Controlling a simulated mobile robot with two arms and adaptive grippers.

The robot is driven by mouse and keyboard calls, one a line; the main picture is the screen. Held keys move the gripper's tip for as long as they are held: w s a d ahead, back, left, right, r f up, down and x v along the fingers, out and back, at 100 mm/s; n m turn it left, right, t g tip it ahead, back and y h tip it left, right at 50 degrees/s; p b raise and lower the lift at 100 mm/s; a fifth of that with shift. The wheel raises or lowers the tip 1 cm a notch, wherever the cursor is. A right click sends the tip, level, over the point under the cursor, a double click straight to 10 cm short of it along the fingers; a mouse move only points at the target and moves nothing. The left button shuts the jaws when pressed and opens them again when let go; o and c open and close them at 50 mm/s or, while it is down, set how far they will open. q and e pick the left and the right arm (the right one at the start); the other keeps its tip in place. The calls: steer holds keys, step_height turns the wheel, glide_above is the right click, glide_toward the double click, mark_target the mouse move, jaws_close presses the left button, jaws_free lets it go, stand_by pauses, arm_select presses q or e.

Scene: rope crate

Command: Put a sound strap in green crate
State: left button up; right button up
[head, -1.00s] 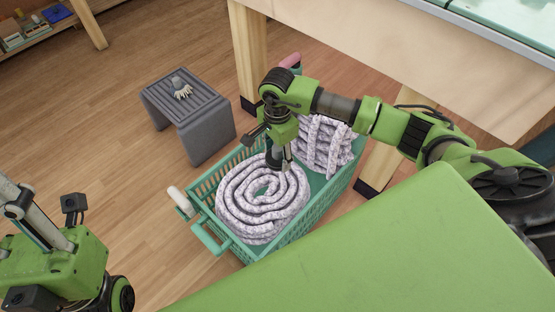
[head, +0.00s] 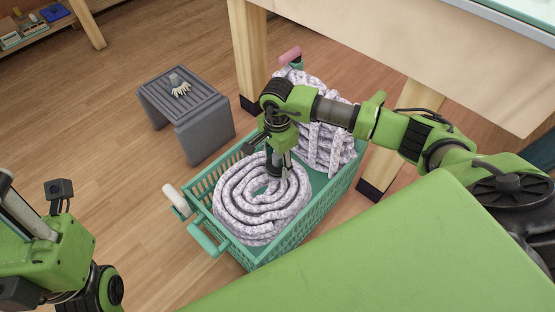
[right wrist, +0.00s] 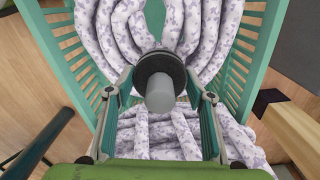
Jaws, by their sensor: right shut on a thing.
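The green crate (head: 290,240) stands on the floor, with slatted walls. A flat coil of white and lilac patterned rope (head: 240,205) fills its front half. A second looped bundle (head: 325,150) fills the back half, partly behind my arm. My right gripper (head: 273,168) points down over the middle of the front coil. I cannot tell whether this is a strap. My left gripper (head: 60,250) is only partly in view at lower left, its fingertips hidden.
A grey slatted stool (head: 190,105) with a small brush-like thing (head: 179,84) on it stands behind the crate to the left. Wooden table legs (head: 395,135) stand close behind the crate. A white grip (head: 176,198) and a pink one (head: 290,55) show at the crate's ends.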

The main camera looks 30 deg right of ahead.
steer(key=shift+f, duration=0.45)
steer(key=shift+f+b, duration=0.45)
steer(key=shift+b, duration=0.05)
steer(key=o, duration=1.4)
step_height(320, 180, up, 11)
steer(key=shift+r, duration=0.5)
